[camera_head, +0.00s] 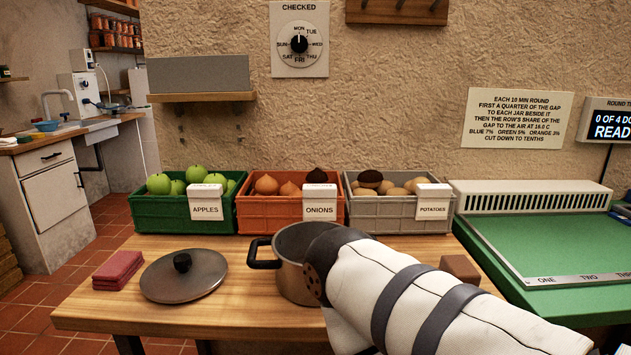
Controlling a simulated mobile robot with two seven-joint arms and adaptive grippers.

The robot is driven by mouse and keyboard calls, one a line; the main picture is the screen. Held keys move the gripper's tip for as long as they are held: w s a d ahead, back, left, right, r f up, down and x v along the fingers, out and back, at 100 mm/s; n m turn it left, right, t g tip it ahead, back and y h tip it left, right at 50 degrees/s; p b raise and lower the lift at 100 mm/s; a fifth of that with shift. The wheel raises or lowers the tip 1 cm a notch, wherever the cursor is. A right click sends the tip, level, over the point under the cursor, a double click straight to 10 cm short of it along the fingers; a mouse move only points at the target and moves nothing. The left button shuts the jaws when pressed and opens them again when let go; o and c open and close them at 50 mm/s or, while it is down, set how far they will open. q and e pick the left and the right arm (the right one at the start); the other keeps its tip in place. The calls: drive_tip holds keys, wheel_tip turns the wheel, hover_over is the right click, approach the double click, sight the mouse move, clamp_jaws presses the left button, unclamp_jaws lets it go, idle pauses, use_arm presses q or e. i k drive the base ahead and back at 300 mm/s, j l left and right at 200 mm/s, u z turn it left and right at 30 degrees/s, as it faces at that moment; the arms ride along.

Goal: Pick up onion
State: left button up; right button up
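Brown onions (266,185) sit in the orange crate (264,216) at the back middle of the table, behind a white ONIONS label (320,203). Another onion (290,188) lies beside it, and a much darker round item (316,177) shows at the crate's right end. My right arm comes in from the lower right and reaches across the front of the pot. No fingers of my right gripper show. My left gripper is not in the picture.
A metal pot (290,274) is partly hidden by my arm. A lid (184,278), a red cloth (118,270) and a brown block (460,268) lie on the wooden table (225,318). Apple (163,216) and potato (385,219) crates flank the onions. A green board (540,240) stands right.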

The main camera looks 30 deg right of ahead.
sight(266, 185)
drive_tip(key=z, duration=1.1)
